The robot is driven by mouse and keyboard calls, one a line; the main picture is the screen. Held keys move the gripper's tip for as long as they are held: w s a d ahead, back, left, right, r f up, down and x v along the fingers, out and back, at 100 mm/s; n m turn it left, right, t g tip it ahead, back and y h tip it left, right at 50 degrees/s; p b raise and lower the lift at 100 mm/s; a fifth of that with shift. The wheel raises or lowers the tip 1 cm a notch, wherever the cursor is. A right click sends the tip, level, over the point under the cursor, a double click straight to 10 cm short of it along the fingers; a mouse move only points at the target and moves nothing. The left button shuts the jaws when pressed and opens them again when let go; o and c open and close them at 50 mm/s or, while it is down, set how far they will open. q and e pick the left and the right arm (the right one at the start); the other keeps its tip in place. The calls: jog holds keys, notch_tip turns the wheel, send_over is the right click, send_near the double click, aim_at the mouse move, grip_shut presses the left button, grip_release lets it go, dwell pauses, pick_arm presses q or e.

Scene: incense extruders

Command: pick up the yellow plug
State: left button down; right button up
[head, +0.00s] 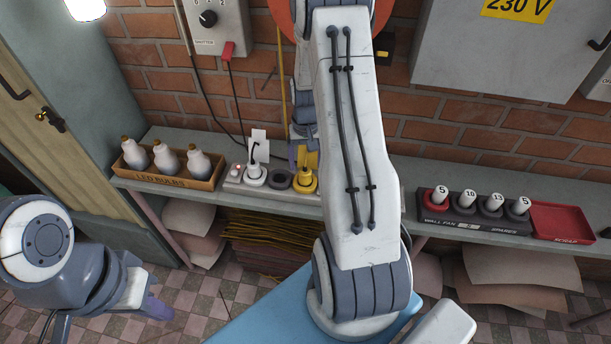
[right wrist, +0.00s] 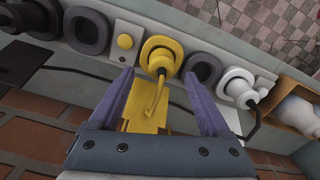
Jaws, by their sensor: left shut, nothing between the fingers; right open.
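The yellow plug (head: 304,182) sits in a power strip (head: 232,184) on the shelf against the brick wall. In the right wrist view the yellow plug (right wrist: 163,52) shows between the two purple fingers of my right gripper (right wrist: 158,78), near their tips. The fingers are open on either side of it; I cannot tell whether they touch it. A yellow cord rises from the plug towards a yellow tag (right wrist: 142,120). My left gripper (head: 158,308) is shut and empty, low at the left, away from the shelf.
A white plug (head: 255,174) and an empty dark socket (head: 279,179) are left of the yellow plug. A crate of bulbs (head: 194,181) stands further left. A fuse rack (head: 464,226) and a red scrap tray (head: 560,222) are at the right. My right arm hides the middle of the shelf.

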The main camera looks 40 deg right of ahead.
aim_at(305, 170)
notch_tip(305, 170, down, 5)
jog(key=shift+a+r+p, duration=0.1)
jog(key=shift+p, duration=0.55)
grip_shut()
jog(key=shift+w, duration=0.1)
